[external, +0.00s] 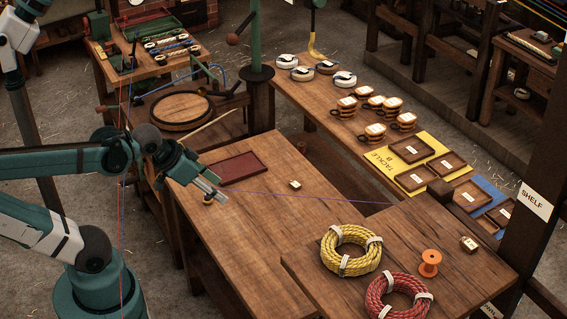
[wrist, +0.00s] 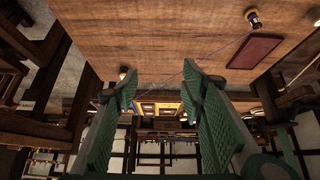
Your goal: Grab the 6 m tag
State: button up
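A small wooden tag-like block with a pale face (external: 295,184) lies on the middle table, right of the dark red tray (external: 243,167). A similar block (external: 468,244) sits on the near right table by the orange spool. Their markings are too small to read, so I cannot tell which is the 6 m tag. My gripper (external: 217,188) is above the left part of the middle table, left of and apart from the first block. In the wrist view my gripper (wrist: 163,82) has its green fingers spread with nothing between them.
A small dark and yellow cylinder (wrist: 253,21) stands on the table, close to my gripper in the external view. A thin purple line crosses the table. Yellow (external: 350,249) and red (external: 398,298) rope coils and an orange spool (external: 429,263) occupy the near right table.

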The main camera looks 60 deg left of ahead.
jog(key=shift+c, duration=0.9)
jog(key=w+a+m+g+p, duration=0.15)
jog(key=w+a+m, duration=0.25)
jog(key=w, duration=0.7)
jog(key=w+a+m+g+p, duration=0.15)
jog(key=w+a+m, duration=0.25)
jog(key=w, duration=0.7)
jog(key=w+a+f+m+g, duration=0.1)
jog(key=w+a+f+m, duration=0.1)
jog(key=w+f, duration=0.3)
jog(key=w+a+f+m+g+p, duration=0.1)
jog(key=w+a+f+m, duration=0.2)
jog(key=w+a+f, duration=0.2)
jog(key=w+a+f+m+g+p, duration=0.1)
jog(key=w+a+f+m+g, duration=0.1)
jog(key=w+f, duration=0.5)
jog(key=shift+w+a+f+m, duration=0.15)
jog(key=shift+a+f+m, duration=0.35)
jog(key=shift+a+f, duration=0.5)
